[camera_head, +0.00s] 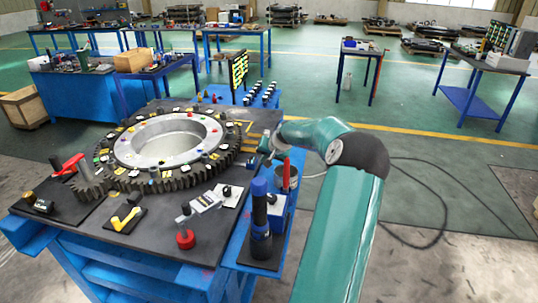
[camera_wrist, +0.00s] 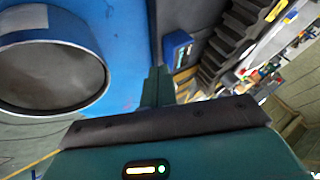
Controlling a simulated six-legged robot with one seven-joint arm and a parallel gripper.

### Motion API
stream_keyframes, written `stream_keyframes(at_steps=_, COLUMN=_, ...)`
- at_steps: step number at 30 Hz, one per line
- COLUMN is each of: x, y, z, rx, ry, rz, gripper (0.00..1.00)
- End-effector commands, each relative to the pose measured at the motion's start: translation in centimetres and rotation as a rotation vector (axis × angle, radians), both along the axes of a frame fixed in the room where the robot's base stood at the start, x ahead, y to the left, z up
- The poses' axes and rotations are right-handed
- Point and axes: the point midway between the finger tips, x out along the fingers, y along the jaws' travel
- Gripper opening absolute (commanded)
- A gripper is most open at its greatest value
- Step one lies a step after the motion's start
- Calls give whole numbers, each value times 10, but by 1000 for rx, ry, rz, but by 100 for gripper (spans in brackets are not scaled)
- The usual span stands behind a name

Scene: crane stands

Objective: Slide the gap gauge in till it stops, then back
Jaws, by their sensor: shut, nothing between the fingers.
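A large toothed ring gear (camera_head: 92,187) lies flat on the dark bench top, around a pale metal inner ring (camera_head: 165,145). Several small tools and labels lie on and beside it, and I cannot tell which one is the gap gauge. My gripper (camera_head: 267,150) is at the bench's right edge, just right of the gear, small and partly hidden by my arm. In the wrist view my gripper (camera_wrist: 158,87) shows as narrow teal fingers, shut and empty. Gear teeth (camera_wrist: 222,45) show to their right there, and a small blue block (camera_wrist: 178,48) stands close beyond them.
A red-based tool (camera_head: 185,239) stands at the bench front. Open floor lies to the right.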

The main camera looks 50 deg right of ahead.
Motion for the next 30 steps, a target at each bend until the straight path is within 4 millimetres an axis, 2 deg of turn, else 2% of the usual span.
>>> stream_keyframes(at_steps=3, x=12, y=-3, z=-16, rx=0, ry=-1, rz=0, gripper=0)
stream_keyframes(at_steps=9, x=21, y=-6, z=-28, rx=0, ry=1, rz=0, gripper=0)
stream_keyframes(at_steps=21, x=24, y=-5, z=-29, rx=-1, ry=1, rz=0, gripper=0)
stream_keyframes(at_steps=30, x=61, y=12, z=-29, rx=-2, ry=0, rz=5, gripper=0)
